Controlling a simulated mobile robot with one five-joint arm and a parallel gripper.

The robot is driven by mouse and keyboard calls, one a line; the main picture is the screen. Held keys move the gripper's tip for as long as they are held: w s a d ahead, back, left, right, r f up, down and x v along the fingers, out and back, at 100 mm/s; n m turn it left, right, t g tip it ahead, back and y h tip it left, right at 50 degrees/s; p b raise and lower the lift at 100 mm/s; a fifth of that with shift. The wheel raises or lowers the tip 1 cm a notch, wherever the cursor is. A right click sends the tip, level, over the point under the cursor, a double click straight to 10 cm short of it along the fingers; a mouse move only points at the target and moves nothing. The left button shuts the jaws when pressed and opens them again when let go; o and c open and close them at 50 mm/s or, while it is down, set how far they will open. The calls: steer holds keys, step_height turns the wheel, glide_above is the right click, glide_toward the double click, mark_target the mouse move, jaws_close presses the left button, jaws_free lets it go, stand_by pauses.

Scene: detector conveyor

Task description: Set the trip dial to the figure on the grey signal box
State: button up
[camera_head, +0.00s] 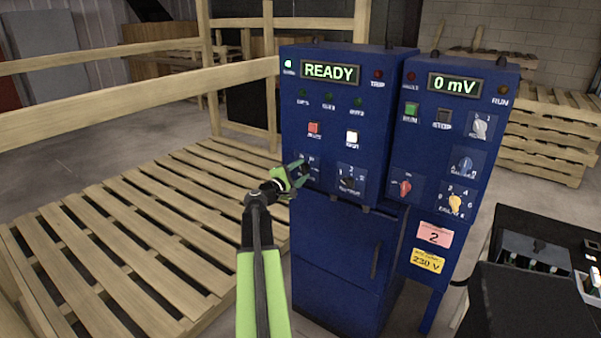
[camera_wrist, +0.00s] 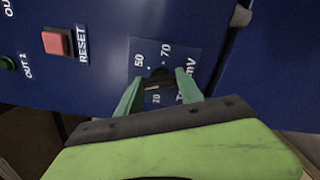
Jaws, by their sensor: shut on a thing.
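The trip dial (camera_wrist: 160,75) is a dark knob on a blue plate with white figures, 50 and 70 among them, and "mV" at its edge. Its lettering is partly covered by my fingers, and I cannot tell which figure its pointer meets. In the head view the dial's plate (camera_head: 316,174) is low on the left blue cabinet, partly hidden by my gripper (camera_head: 303,168). In the wrist view my gripper (camera_wrist: 161,84) has its green fingers on either side of the knob, shut on it. No clearly grey signal box with a readable figure shows in the frames.
The left cabinet's display (camera_head: 330,72) reads READY; the right one's (camera_head: 455,85) reads 0 mV. Another dial (camera_head: 350,182) sits just right of mine. A red reset button (camera_wrist: 58,41) is close by. A pink label (camera_head: 433,235) reads 2. Slatted wood (camera_head: 130,230) lies at left.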

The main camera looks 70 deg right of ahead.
steer(key=m, duration=1)
steer(key=shift+f, duration=0.1)
stand_by(0.5)
steer(key=o, duration=1.4)
steer(key=shift+m, duration=0.3)
steer(key=shift+a, duration=0.1)
steer(key=v, duration=1.7)
steer(key=shift+w+a, duration=0.1)
